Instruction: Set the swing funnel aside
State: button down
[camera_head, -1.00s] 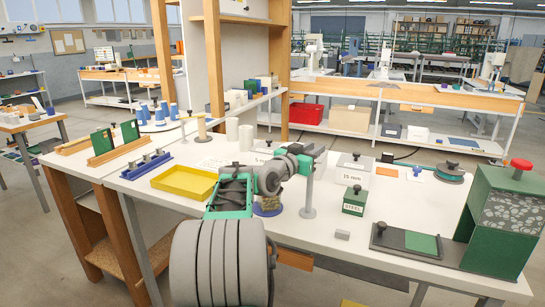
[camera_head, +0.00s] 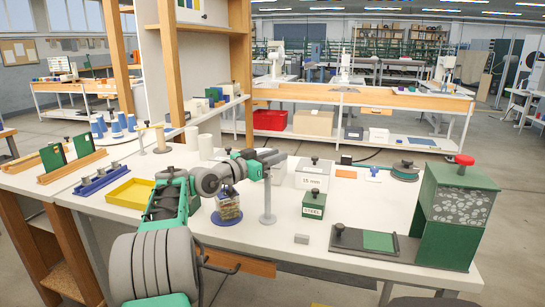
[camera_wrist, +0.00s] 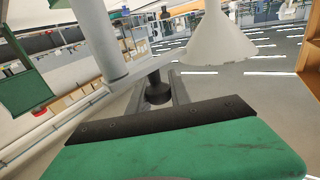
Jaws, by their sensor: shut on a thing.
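The swing funnel shows in the wrist view as a white cone (camera_wrist: 217,42), wide mouth down, on a thin grey bar from an upright grey post (camera_wrist: 103,40). My gripper (camera_wrist: 158,90) is shut on a dark knob (camera_wrist: 158,97) close to this bar. In the head view my gripper (camera_head: 276,159) is beside the top of the grey post (camera_head: 267,195). A jar (camera_head: 229,206) stands on a blue round base (camera_head: 226,219) left of the post.
A STEEL-marked green box (camera_head: 313,206), a small grey block (camera_head: 302,239), a dark plate with a green pad (camera_head: 363,241) and a tall green hopper (camera_head: 456,215) stand to the right. A yellow tray (camera_head: 131,193) lies left. Bench space around the grey block is clear.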

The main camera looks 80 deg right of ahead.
jog(key=c, duration=1.4)
grip_release()
jog(key=shift+s, duration=0.2)
jog(key=shift+o, duration=1.1)
jog(key=shift+w, duration=0.1)
jog(key=v, duration=0.8)
jog(key=shift+d, duration=0.1)
